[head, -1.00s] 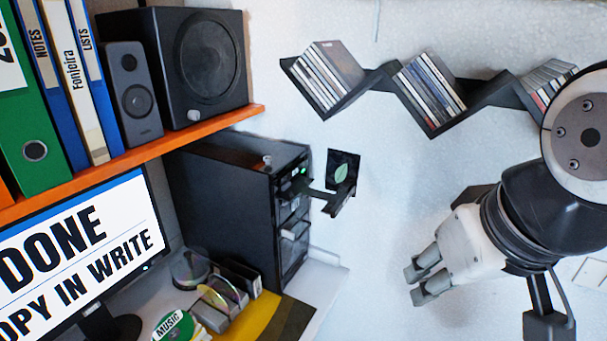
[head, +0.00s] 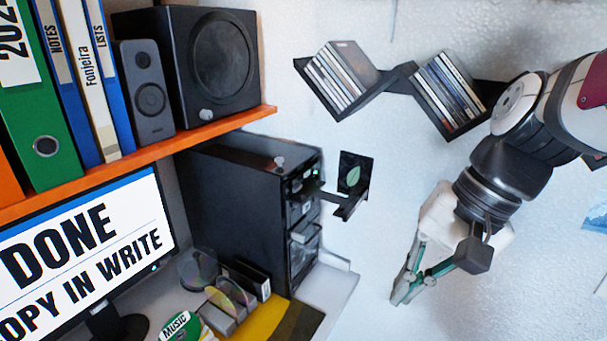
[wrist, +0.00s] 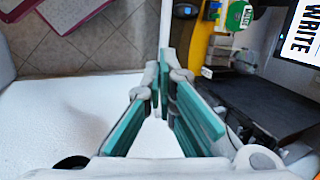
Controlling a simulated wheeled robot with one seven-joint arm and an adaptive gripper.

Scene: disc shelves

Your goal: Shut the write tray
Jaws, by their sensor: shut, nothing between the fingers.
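The black disc tower (head: 235,215) stands under the orange shelf in the head view. An open tray (head: 335,197) sticks out to the right from its upper front. A dark square with a green leaf (head: 355,176) shows at the tray's outer end; I cannot tell whether it rests on the tray or is behind it. My gripper (head: 400,298) is shut and empty, pointing down, right of and below the tray and apart from it. In the wrist view its teal-padded fingers (wrist: 162,80) are close together, with the tower (wrist: 255,100) at the right.
The monitor (head: 90,240) reads "DONE" and "COPY IN WRITE". Disc cases (head: 232,300) lie on the desk below the tower. A zigzag wall rack (head: 400,75) with cases hangs above. The orange shelf (head: 220,122) holds binders and speakers.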

